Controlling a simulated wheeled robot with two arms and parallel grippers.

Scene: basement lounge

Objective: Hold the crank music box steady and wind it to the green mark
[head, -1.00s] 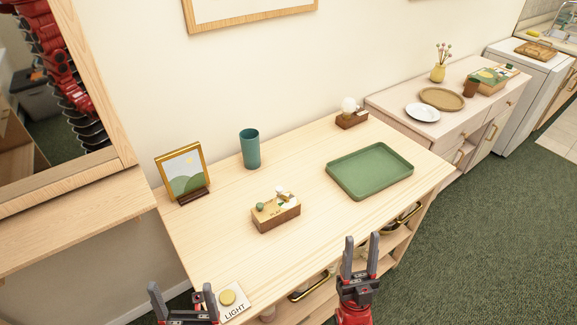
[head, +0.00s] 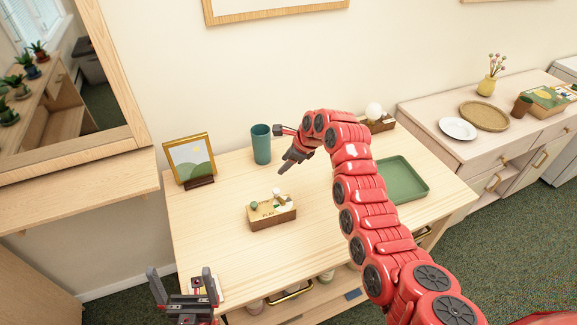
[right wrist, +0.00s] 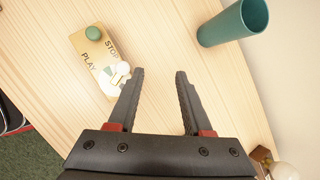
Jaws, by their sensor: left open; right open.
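The music box (head: 272,214) is a small wooden block on the table, with a green round knob and a white-knobbed piece on top. In the right wrist view the box (right wrist: 82,48) shows the words PLAY and STOP and a small green patch near the white knob. My right gripper (head: 283,171) is open and empty, above and behind the box. In the right wrist view its fingers (right wrist: 160,72) are apart, the left one beside the white knob; contact cannot be told. My left gripper (head: 181,272) is open and empty at the table's front left, apart from the box.
A teal cup (head: 261,145) stands close behind my right gripper. A framed picture (head: 189,160) is at the back left. A green tray (head: 402,184) lies to the right, partly behind my right arm. A wooden block with a white globe (head: 376,114) stands at the back.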

